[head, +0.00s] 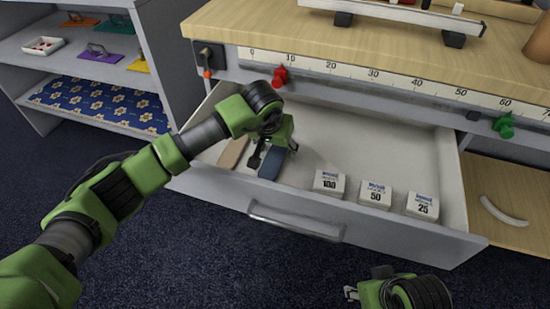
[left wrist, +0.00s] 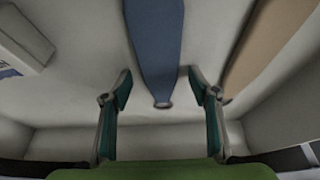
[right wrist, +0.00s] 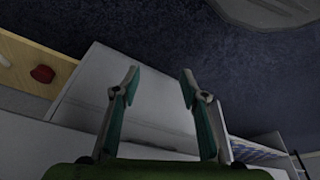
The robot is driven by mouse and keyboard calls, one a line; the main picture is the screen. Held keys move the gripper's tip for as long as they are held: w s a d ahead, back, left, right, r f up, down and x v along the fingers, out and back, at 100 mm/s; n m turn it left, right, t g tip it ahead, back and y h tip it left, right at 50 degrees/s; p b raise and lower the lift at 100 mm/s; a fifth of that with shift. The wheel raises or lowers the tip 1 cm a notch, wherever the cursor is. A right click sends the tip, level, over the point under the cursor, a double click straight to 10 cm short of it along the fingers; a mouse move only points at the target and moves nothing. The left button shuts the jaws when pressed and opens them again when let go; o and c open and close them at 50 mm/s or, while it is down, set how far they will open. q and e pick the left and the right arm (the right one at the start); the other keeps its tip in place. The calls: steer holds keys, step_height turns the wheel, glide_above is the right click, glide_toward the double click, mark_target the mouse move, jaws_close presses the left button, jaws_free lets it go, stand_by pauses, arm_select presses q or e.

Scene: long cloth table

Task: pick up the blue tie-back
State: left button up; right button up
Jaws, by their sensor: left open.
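The blue tie-back (head: 271,163) lies flat in the open drawer, towards its left end. In the left wrist view the blue tie-back (left wrist: 156,45) runs from the top edge down to a narrow ringed end between my fingertips. My left gripper (head: 272,156) is over it in the drawer; its fingers (left wrist: 161,90) are open on either side, with gaps to the tie-back. A tan tie-back (head: 234,152) lies to the left of the blue one. My right gripper (head: 352,293) is in front of the drawer; its fingers (right wrist: 160,85) are open and empty.
Small white boxes marked 100 (head: 329,184), 50 (head: 375,195) and 25 (head: 422,206) stand along the drawer's front, right of the blue tie-back. The drawer's front wall (head: 300,207) is close to my left gripper. The drawer's middle floor is clear.

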arm_select(q)
steer(key=shift+f+b, duration=0.2)
steer(key=shift+b, duration=0.15)
arm_select(e)
steer(key=shift+w+a+r+t, duration=0.15)
steer(key=shift+w+t, duration=0.1)
steer(key=shift+w, duration=0.35)
steer(key=shift+w+a+t, duration=0.15)
steer(key=shift+w+t, duration=0.1)
steer(key=shift+w, duration=0.35)
stand_by(0.4)
arm_select(q)
steer(key=c, duration=1.2)
